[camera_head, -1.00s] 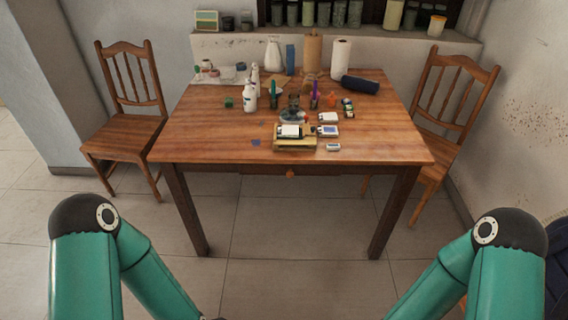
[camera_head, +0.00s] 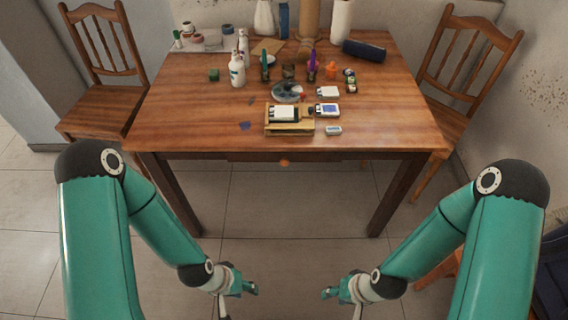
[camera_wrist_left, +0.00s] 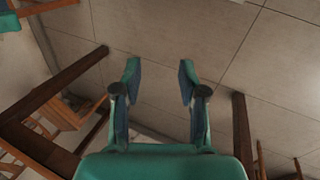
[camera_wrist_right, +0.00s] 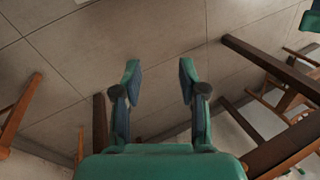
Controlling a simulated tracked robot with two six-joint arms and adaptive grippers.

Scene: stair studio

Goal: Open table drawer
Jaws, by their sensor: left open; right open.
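The wooden table (camera_head: 190,110) stands in front of me. Its drawer (camera_head: 255,157) sits under the front edge and looks shut, with a round orange-brown knob (camera_head: 284,163) near its middle. My left gripper (camera_head: 250,290) is below and left of the knob, on my side of the table, touching nothing. In the left wrist view its two fingers (camera_wrist_left: 160,75) are apart with nothing between them. My right gripper (camera_head: 328,293) is below and right of the knob, also clear of the table. In the right wrist view its fingers (camera_wrist_right: 160,75) are apart and empty.
Bottles (camera_head: 237,70), a wooden tray (camera_head: 289,129), a dark blue roll (camera_head: 363,50) and several small items stand on the tabletop. Chairs stand left (camera_head: 95,105) and right (camera_head: 440,120) of the table. The tiled floor (camera_head: 280,205) before the table is clear.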

